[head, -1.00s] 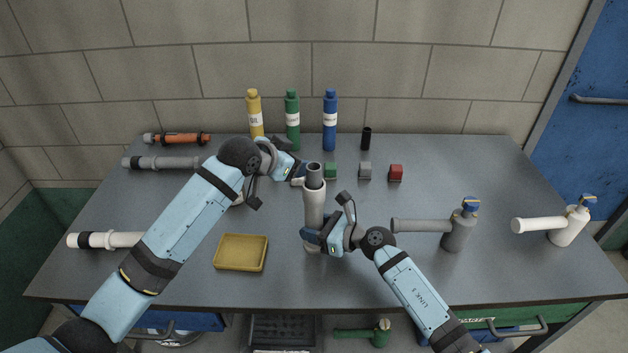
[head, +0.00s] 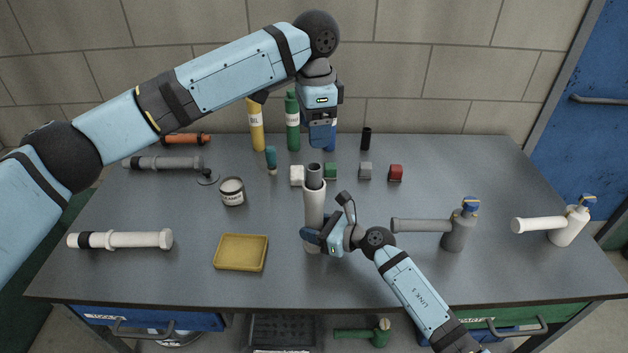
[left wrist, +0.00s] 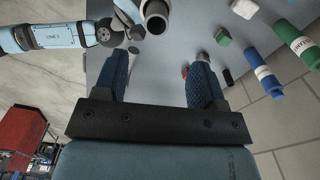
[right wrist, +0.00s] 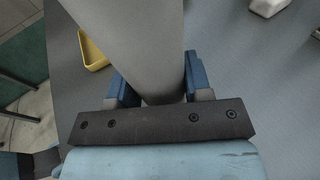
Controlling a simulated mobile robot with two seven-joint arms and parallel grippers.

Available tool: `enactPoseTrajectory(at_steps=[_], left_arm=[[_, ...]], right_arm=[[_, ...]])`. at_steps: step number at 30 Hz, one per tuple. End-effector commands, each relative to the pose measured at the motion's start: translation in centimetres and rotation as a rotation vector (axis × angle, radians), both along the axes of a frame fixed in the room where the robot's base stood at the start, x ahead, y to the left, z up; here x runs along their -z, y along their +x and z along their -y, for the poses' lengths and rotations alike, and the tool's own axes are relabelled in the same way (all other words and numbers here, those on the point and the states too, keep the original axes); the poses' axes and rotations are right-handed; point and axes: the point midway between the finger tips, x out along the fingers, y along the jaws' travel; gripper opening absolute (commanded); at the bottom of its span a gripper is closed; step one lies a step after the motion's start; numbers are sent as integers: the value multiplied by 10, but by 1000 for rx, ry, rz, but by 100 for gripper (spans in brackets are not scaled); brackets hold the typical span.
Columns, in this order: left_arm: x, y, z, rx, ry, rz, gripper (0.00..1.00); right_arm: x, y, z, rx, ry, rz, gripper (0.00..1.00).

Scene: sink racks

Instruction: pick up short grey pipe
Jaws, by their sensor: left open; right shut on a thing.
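A white pipe (head: 313,208) stands upright on the table in the head view. A short grey pipe piece (head: 314,174) sticks up from its top, and its open end shows in the left wrist view (left wrist: 156,24). My right gripper (head: 312,238) is shut around the lower part of the white pipe, which fills the right wrist view (right wrist: 130,40). My left gripper (head: 322,143) is open and empty, raised behind the pipe and in front of the blue bottle. A short black tube (head: 366,138) stands at the back. A longer grey pipe (head: 160,162) lies back left.
A tin (head: 232,191), yellow tray (head: 240,253) and white pipe (head: 125,240) are left. The front right table is clear.

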Motion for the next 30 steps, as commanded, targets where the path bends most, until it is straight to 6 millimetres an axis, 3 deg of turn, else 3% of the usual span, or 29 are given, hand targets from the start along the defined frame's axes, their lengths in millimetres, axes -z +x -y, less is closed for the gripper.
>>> enactPoseTrajectory(at_steps=[6,14,22,30], left_arm=[[40,-1,-1,0,1,-2,64],[62,-1,-1,0,-1,-1,64],[100,-5,-3,0,-1,-1,64],[111,-5,-3,-1,-3,1,64]], right_arm=[[0,0,0,0,1,0,25],[0,0,0,0,1,0,25],[0,0,0,0,0,0,25],[0,0,0,0,0,0,25]])
